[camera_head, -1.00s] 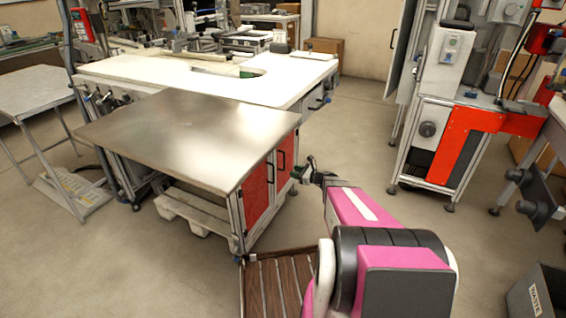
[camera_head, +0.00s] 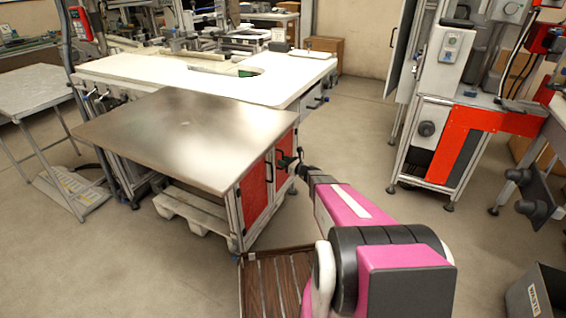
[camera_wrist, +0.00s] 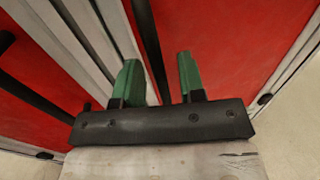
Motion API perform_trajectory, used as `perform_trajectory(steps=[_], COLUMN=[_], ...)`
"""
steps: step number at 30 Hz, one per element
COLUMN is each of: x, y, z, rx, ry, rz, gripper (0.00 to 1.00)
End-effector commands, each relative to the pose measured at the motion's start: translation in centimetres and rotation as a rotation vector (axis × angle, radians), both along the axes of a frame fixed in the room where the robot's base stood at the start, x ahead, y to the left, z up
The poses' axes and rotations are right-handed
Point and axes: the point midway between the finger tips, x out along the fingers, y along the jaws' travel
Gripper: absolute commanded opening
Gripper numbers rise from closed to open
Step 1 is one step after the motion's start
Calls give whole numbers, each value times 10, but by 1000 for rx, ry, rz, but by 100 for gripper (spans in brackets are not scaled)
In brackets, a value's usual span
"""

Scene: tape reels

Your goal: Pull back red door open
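The back red door (camera_head: 285,147) is the right one of two on the front of the metal-topped cabinet, and looks closed. In the wrist view the right red panel (camera_wrist: 232,45) has a black bar handle (camera_wrist: 148,40) along its left edge. My gripper (camera_head: 288,161) is at the back door's handle. In the wrist view my gripper (camera_wrist: 160,70) has its green fingers apart, one on each side of that handle, with gaps visible. I cannot tell whether either finger touches the bar.
The front red door (camera_head: 255,192) has its own black handle (camera_wrist: 38,97), to the left of my gripper. The cabinet's metal top (camera_head: 185,135) overhangs above. Floor (camera_head: 345,140) is clear to the right, before an orange-and-white machine (camera_head: 460,130).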

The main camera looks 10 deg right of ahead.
Motion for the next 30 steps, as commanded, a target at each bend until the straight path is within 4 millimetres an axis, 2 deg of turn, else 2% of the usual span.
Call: perform_trajectory(steps=[12,14,15,16,23,30], x=[6,6,6,6,5,-1], y=[6,6,6,6,4,-10], z=[0,0,0,0,0,0], rx=[0,0,0,0,0,0], ry=[0,0,0,0,0,-1], rz=[0,0,0,0,5,72], gripper=[36,17,4,0,0,0])
